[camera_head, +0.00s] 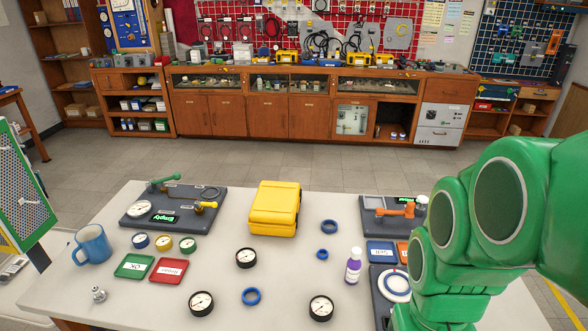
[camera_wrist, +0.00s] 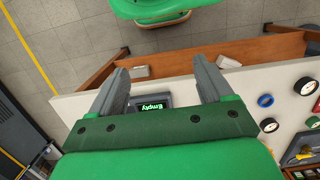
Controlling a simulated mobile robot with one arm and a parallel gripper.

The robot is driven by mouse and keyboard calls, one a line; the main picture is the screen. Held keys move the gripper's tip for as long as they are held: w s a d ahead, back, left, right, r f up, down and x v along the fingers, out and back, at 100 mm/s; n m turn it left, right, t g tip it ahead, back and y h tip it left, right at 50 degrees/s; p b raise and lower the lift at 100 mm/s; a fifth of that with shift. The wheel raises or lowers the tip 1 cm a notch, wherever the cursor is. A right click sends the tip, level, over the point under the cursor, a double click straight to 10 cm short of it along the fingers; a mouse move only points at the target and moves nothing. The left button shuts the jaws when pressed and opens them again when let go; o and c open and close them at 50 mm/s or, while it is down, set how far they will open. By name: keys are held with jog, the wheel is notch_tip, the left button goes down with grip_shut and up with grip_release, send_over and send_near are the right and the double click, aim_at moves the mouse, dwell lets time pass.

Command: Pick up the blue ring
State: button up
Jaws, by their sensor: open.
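In the head view my green arm fills the right side, and the fingers do not show.
Black-rimmed gauges (camera_head: 201,303) stand near the rings. A yellow case (camera_head: 274,208), a purple bottle (camera_head: 353,266), a blue mug (camera_head: 93,244), green and red trays (camera_head: 168,271) and a dark test bench (camera_head: 172,207) share the table (camera_head: 230,262). Bare table surrounds the rings.

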jog(key=w+a+f, duration=0.1)
jog(key=w+a, duration=0.5)
jog(key=w, duration=0.5)
jog(key=m+t, duration=0.1)
jog(key=t, duration=0.1)
send_over(251, 294)
notch_tip(251, 294, down, 11)
jog(key=shift+f, duration=0.1)
jog(key=shift+a+f, duration=0.15)
jog(key=shift+a, duration=0.15)
jog(key=shift+a+f, duration=0.1)
jog(key=shift+f, duration=0.45)
jog(key=f, duration=0.3)
jog(key=d+f, duration=0.1)
jog(key=f, duration=0.1)
jog(key=shift+f, duration=0.3)
jog(key=shift+a+f, duration=0.1)
jog(key=shift+f, duration=0.45)
jog(key=c, duration=1.1)
